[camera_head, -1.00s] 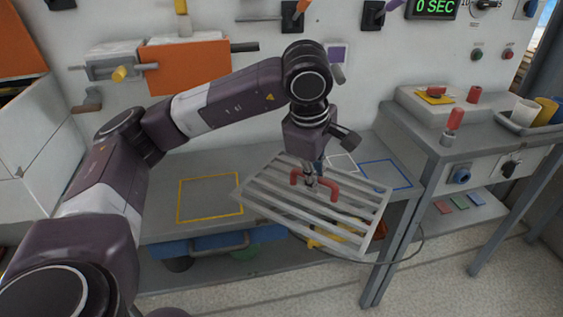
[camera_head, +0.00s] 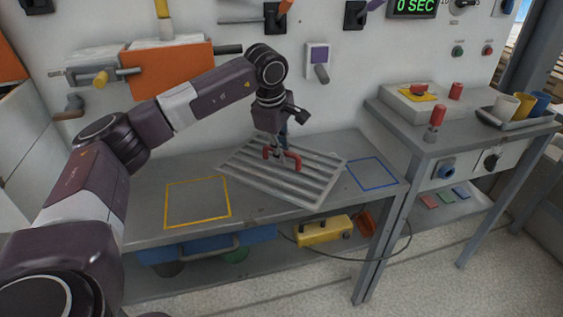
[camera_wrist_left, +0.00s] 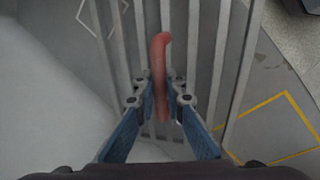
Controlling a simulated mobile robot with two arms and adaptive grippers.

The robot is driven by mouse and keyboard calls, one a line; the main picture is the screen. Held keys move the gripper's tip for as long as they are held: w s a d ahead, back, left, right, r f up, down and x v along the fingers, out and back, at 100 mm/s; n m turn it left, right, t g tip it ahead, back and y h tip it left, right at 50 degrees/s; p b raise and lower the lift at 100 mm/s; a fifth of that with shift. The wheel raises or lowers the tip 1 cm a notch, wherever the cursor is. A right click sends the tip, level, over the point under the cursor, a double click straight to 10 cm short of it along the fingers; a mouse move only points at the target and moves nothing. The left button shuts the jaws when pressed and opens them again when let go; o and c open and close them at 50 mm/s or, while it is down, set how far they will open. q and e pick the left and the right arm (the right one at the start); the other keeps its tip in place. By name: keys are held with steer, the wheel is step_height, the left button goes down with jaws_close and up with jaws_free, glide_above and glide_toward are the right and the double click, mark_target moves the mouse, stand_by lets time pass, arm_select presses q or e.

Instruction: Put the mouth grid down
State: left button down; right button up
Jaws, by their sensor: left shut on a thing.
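The mouth grid (camera_head: 315,175) is a grey slatted rack with a red handle. In the head view it lies low over the workbench, between the yellow square and the blue square; I cannot tell if it touches the top. My left gripper (camera_head: 281,158) is above the grid, shut on its red handle. In the left wrist view the blue fingers (camera_wrist_left: 162,108) close on both sides of the red handle (camera_wrist_left: 160,65), with the grid's bars (camera_wrist_left: 204,60) behind. My right gripper is not in view.
The workbench (camera_head: 148,232) has a yellow outlined square (camera_head: 198,223) at left and a blue outlined square (camera_head: 392,184) at right. A yellow box (camera_head: 322,231) and blue drawer (camera_head: 225,245) sit below. A side table (camera_head: 400,118) with cups stands at right.

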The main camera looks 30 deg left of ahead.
arm_select(q)
step_height(320, 180, down, 3)
steer(key=shift+r, duration=0.1)
steer(key=shift+w+a+f, duration=0.15)
steer(key=shift+f, duration=0.15)
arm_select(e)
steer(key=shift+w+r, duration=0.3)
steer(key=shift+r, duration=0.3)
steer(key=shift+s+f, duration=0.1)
arm_select(q)
steer(key=c, duration=2)
jaws_free()
steer(key=shift+f, duration=0.1)
